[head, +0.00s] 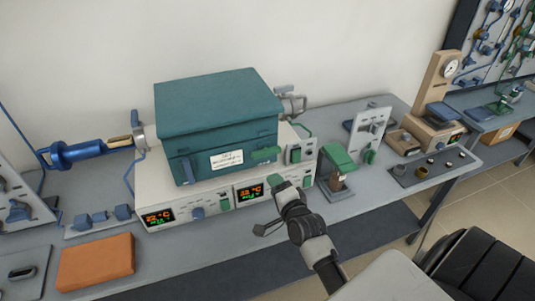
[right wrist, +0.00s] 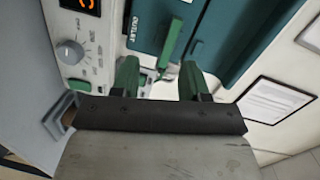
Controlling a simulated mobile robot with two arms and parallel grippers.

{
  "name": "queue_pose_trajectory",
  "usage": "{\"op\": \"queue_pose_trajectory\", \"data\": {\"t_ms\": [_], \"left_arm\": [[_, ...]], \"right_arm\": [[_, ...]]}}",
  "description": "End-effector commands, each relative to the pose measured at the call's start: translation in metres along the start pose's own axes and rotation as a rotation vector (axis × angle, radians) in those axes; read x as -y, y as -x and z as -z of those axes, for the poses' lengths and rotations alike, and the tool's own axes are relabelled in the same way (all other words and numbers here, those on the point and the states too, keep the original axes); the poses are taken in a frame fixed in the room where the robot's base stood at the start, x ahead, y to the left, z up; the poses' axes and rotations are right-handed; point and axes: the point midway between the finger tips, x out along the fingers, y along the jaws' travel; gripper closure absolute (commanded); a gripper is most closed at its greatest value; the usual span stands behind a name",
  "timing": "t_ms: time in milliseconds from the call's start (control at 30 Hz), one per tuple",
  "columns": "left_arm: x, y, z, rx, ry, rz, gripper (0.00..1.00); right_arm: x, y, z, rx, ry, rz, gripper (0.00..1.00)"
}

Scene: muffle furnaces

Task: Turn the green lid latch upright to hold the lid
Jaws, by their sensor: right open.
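The green lid latch (head: 266,154) is on the front of the teal furnace box (head: 192,169), near its right end and just under the teal lid (head: 205,105). It lies roughly level in the head view, and the lid looks shut. In the right wrist view the latch (right wrist: 170,42) is a green bar beyond and between my fingertips. My right gripper (head: 277,182) is just below and in front of the latch. In the right wrist view its two green fingers (right wrist: 160,72) are apart with nothing held. My left gripper is out of view.
The white control base (head: 170,195) with lit displays and knobs is under the box. A green-topped device (head: 337,158) stands close right of my gripper. A blue cylinder (head: 80,153) is at left, an orange block (head: 95,262) at front left.

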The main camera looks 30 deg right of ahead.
Motion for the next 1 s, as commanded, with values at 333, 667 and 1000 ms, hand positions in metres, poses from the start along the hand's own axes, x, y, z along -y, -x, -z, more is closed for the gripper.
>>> {"op": "queue_pose_trajectory", "data": {"t_ms": [333,667,1000], "left_arm": [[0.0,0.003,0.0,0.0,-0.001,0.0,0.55],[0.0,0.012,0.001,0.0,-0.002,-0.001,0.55],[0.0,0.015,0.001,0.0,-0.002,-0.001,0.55]], "right_arm": [[0.01,-0.026,0.024,-0.088,-0.181,0.114,0.55],[0.017,-0.085,0.029,-0.086,-0.178,0.112,0.55],[0.018,-0.117,0.032,-0.086,-0.177,0.11,0.55]]}}
